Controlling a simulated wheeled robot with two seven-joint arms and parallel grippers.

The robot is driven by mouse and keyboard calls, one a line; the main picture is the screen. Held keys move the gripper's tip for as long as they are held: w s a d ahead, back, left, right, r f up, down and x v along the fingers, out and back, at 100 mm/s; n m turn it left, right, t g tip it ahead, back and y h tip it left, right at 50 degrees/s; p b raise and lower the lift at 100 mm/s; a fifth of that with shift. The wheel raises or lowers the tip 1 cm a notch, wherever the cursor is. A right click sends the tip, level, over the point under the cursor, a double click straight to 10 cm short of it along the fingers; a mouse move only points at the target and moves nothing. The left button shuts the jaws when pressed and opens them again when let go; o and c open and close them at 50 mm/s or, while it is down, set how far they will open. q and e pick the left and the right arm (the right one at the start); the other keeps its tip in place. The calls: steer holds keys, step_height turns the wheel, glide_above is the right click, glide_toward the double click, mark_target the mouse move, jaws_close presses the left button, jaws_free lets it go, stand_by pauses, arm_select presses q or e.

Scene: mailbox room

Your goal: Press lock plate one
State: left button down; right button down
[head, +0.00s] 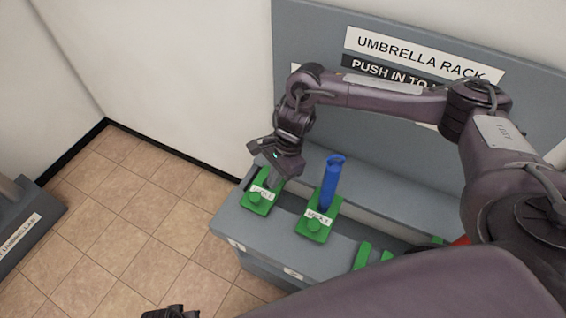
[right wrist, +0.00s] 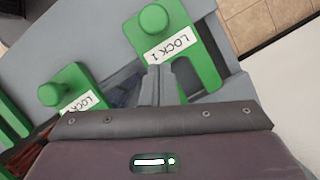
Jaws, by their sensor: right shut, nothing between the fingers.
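The green lock plate one (head: 258,200) lies at the left end of the grey umbrella rack, with a round green knob and a white label. In the right wrist view this plate (right wrist: 205,68) reads LOCK 1. My right gripper (head: 272,184) is shut and empty at the back part of this plate. Its fingertips (right wrist: 159,75) show near the label's edge in the right wrist view; I cannot tell whether they touch the plate. My left gripper (head: 172,312) shows only partly at the bottom edge of the head view; its jaws cannot be made out.
A second green lock plate (head: 316,222) holds an upright blue umbrella (head: 331,182) just right of plate one. More green plates (head: 364,254) lie further right, partly behind my arm. A grey back panel (head: 310,40) carries signs. Tiled floor (head: 150,200) is free at left.

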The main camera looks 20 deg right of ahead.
arm_select(q)
steer(key=shift+s+a+f, duration=0.15)
steer(key=shift+f, duration=0.4)
arm_select(e)
steer(key=shift+s+a+f, duration=0.1)
steer(key=shift+s+a, duration=0.05)
steer(key=shift+a, duration=0.45)
steer(key=shift+s+a, duration=0.1)
steer(key=shift+a, duration=0.5)
steer(key=shift+s+a, duration=0.15)
steer(key=s+a, duration=0.1)
steer(key=a, duration=0.1)
steer(key=s+a, duration=0.4)
steer(key=shift+s+a, duration=0.1)
steer(key=shift+a, duration=0.3)
steer(key=shift+s+a, duration=0.25)
arm_select(q)
steer(key=shift+w+d+r, duration=0.1)
steer(key=shift+w+r, duration=0.05)
steer(key=shift+r, duration=0.25)
steer(key=shift+w+d+r, duration=0.1)
steer(key=shift+w+r, duration=0.05)
steer(key=shift+r, duration=0.25)
steer(key=shift+s+f, duration=0.15)
